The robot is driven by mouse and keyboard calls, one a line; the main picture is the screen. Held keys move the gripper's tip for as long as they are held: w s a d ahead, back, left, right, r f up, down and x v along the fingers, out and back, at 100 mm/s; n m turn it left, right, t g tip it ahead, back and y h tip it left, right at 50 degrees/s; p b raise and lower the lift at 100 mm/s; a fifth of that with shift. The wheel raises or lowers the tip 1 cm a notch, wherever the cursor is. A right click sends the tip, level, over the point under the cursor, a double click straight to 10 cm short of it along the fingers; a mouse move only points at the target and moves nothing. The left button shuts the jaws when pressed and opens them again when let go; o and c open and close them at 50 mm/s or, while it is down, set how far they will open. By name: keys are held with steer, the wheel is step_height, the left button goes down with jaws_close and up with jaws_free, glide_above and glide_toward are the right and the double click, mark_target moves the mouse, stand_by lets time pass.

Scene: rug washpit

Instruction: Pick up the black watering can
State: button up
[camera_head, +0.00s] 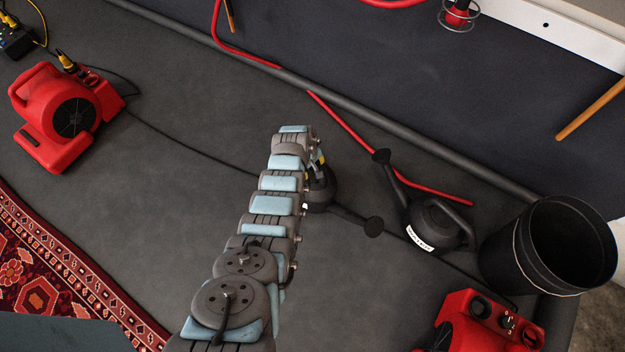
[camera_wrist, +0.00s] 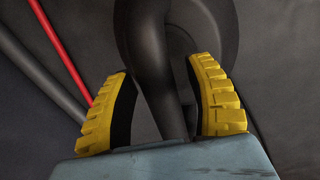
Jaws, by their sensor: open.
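Two black watering cans show in the head view. One can (camera_head: 322,196) stands partly hidden behind my arm, its spout reaching right to a round rose (camera_head: 374,227). The other can (camera_head: 432,224) stands further right, with a white label and its rose raised to the upper left. My gripper (camera_head: 318,163) is mostly hidden by my arm, at the first can. In the wrist view my gripper (camera_wrist: 162,85) has its yellow-padded fingers apart, with the dark handle (camera_wrist: 150,50) of that can running between them. I cannot tell whether the pads touch it.
A black bucket (camera_head: 522,262) stands right of the labelled can. A red machine (camera_head: 475,325) is at the lower right, a red blower (camera_head: 68,112) at the left. A red hose (camera_head: 350,128) and dark cable (camera_head: 190,148) cross the floor. A patterned rug (camera_head: 50,270) lies lower left.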

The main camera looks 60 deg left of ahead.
jaws_close()
steer(key=shift+r, duration=0.2)
stand_by(0.3)
